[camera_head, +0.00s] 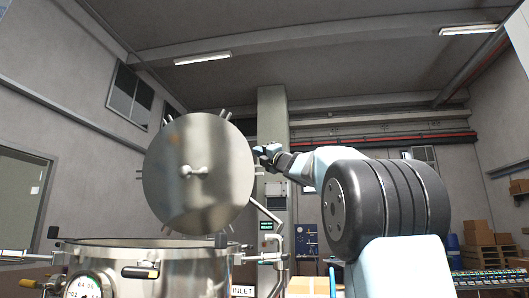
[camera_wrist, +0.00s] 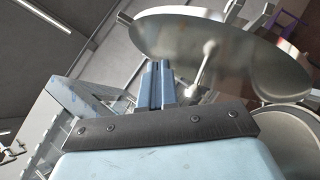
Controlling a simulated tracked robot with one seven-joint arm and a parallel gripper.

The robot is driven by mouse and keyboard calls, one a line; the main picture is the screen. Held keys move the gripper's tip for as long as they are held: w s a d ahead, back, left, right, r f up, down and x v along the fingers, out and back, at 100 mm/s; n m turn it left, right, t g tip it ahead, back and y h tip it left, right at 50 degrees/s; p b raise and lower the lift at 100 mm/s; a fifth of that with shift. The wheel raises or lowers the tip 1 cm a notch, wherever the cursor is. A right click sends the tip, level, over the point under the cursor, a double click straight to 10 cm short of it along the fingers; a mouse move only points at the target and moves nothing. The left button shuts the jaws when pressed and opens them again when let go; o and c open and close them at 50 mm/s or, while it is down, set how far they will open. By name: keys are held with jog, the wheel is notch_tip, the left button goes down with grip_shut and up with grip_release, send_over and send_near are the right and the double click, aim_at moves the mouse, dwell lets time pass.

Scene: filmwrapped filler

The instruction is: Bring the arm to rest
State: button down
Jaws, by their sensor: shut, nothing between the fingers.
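My arm reaches away to the left in the head view. My gripper (camera_head: 260,151) is at its far end, just right of the round steel lid (camera_head: 180,200). In the wrist view the two blue fingers of my gripper (camera_wrist: 157,72) are together, with nothing between them. The lid also shows in the wrist view (camera_wrist: 250,55), above and right of the fingers. Its handle (camera_wrist: 206,62) is beside the fingers, and they look apart from it. The lid stands raised above the open steel vessel (camera_head: 185,262).
The vessel has clamps and a gauge (camera_head: 83,285) at its front left. A grey cabinet column (camera_head: 272,130) stands behind my gripper. Cardboard boxes (camera_head: 480,245) and a roller conveyor (camera_head: 490,278) are at the right. The space above my arm looks free.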

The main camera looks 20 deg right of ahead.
jog(key=shift+s+d+f, duration=0.15)
jog(key=shift+s+d, duration=0.05)
jog(key=shift+s, duration=0.6)
jog(key=shift+s+d+f, duration=0.1)
jog(key=shift+s+d, duration=0.05)
jog(key=shift+s, duration=0.6)
jog(key=s+d+f+m+g+h, duration=0.1)
jog(key=s+f+m+g+h, duration=0.1)
jog(key=s+f+m+h, duration=0.4)
jog(key=s+f+m+g+h, duration=0.2)
jog(key=s+f+m, duration=0.1)
jog(key=f+m, duration=0.65)
jog(key=s+d+f+m+g+h, duration=0.15)
jog(key=s+f+m+h, duration=0.25)
jog(key=f+m, duration=0.4)
jog(key=s+a+f+m+g+y, duration=0.1)
jog(key=s+a+f+g, duration=0.4)
jog(key=s+f, duration=0.7)
jog(key=s+a+f+m+g+y, duration=0.2)
jog(key=s+a+f+m+g, duration=0.2)
jog(key=s+f, duration=0.8)
notch_tip(320, 180, down, 8)
jog(key=shift+s+a+f+m+g, duration=0.2)
jog(key=shift+s+a+m+g, duration=0.15)
jog(key=shift+a+g, duration=0.45)
jog(key=shift+d, duration=0.2)
